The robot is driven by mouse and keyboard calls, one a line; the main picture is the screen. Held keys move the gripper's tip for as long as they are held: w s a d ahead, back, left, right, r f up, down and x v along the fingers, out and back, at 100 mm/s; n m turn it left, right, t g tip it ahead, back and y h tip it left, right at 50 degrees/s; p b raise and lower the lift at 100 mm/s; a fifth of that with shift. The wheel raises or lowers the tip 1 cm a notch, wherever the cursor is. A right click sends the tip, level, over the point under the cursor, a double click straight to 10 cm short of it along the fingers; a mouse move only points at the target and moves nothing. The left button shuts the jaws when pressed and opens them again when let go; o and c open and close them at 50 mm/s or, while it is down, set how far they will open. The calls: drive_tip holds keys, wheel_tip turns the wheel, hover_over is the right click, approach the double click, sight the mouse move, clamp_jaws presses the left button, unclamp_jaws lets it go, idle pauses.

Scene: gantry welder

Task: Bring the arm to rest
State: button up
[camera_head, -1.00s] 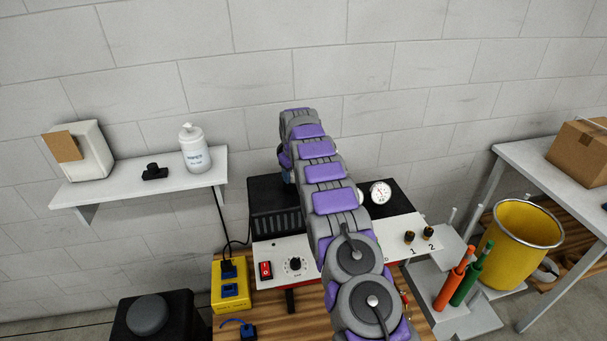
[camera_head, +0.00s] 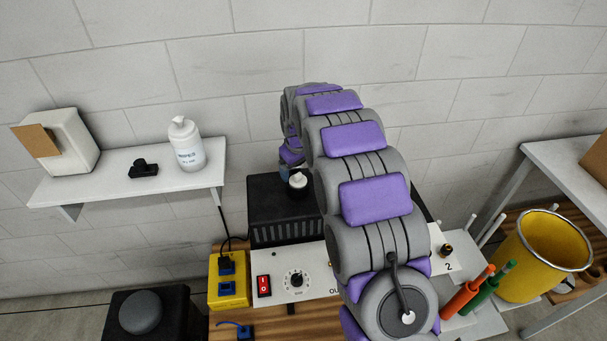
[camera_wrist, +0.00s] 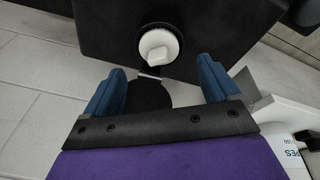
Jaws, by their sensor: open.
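My arm, grey with purple pads, rises from the lower right and stretches out over the welder (camera_head: 285,235). In the wrist view my gripper (camera_wrist: 162,85) is open, its two blue fingers apart with nothing gripped between them. In that view a round white knob-like piece (camera_wrist: 158,47) on a dark part lies just beyond the fingertips. In the head view my gripper is mostly hidden behind the arm, near a small black piece with a white top (camera_head: 298,181) at the welder's black housing. The arm covers part of the welder's front panel.
A wall shelf (camera_head: 120,178) at left holds a white dispenser (camera_head: 72,150), a black item (camera_head: 144,168) and a white bottle (camera_head: 187,147). A yellow box (camera_head: 229,290) sits left of the welder. Orange and green handles (camera_head: 466,292) and a yellow bucket (camera_head: 535,262) stand at right.

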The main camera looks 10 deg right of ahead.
drive_tip(key=s+d+r+m+g+b, duration=0.1)
drive_tip(key=s+r, duration=0.2)
drive_tip(key=s, duration=0.6)
drive_tip(key=s+r+m, duration=0.1)
drive_tip(key=s+r, duration=0.2)
drive_tip(key=s, duration=0.7)
drive_tip(key=s+d+r+m+g+b, duration=0.1)
drive_tip(key=s+r, duration=0.3)
drive_tip(key=s, duration=0.5)
drive_tip(key=s+d+f+m+g, duration=0.1)
drive_tip(key=s, duration=1)
drive_tip(key=s+f+m+g+b, duration=0.1)
drive_tip(key=s, duration=1.1)
drive_tip(key=shift+d+f+m, duration=0.3)
drive_tip(key=shift+d+f, duration=0.05)
drive_tip(key=shift+f, duration=0.05)
drive_tip(key=shift+a, duration=0.1)
drive_tip(key=shift+a, duration=0.4)
drive_tip(key=shift+d, duration=0.35)
